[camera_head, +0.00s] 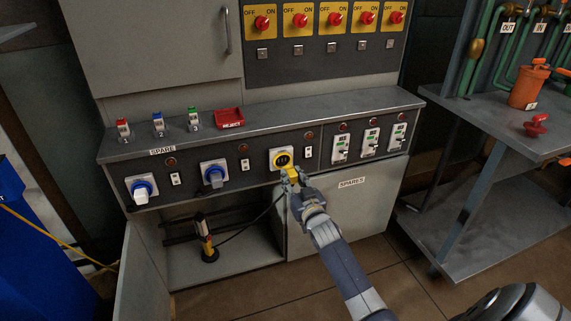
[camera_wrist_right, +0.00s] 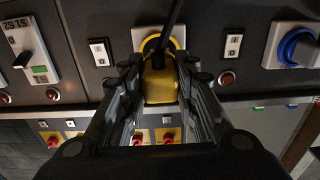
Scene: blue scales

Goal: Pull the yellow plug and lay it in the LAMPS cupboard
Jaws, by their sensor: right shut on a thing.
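My right gripper (camera_head: 290,174) is shut on the yellow plug (camera_head: 293,174), just in front of the yellow-ringed socket (camera_head: 282,158) on the panel. The socket's dark face shows above the plug in the head view. In the right wrist view the plug (camera_wrist_right: 160,86) sits between the fingers, with the yellow ring behind it; the gap to the socket cannot be judged. A black cable (camera_head: 246,228) runs towards a hand lamp (camera_head: 208,240) standing in an open cupboard (camera_head: 235,262). No LAMPS label is readable. My left gripper is out of view.
The open cupboard's door (camera_head: 137,275) swings out at the left. The SPARES door (camera_head: 350,205) is shut at the right. A red REJECT tray (camera_head: 229,118) stands on the ledge; a metal bench (camera_head: 500,120) is at right.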

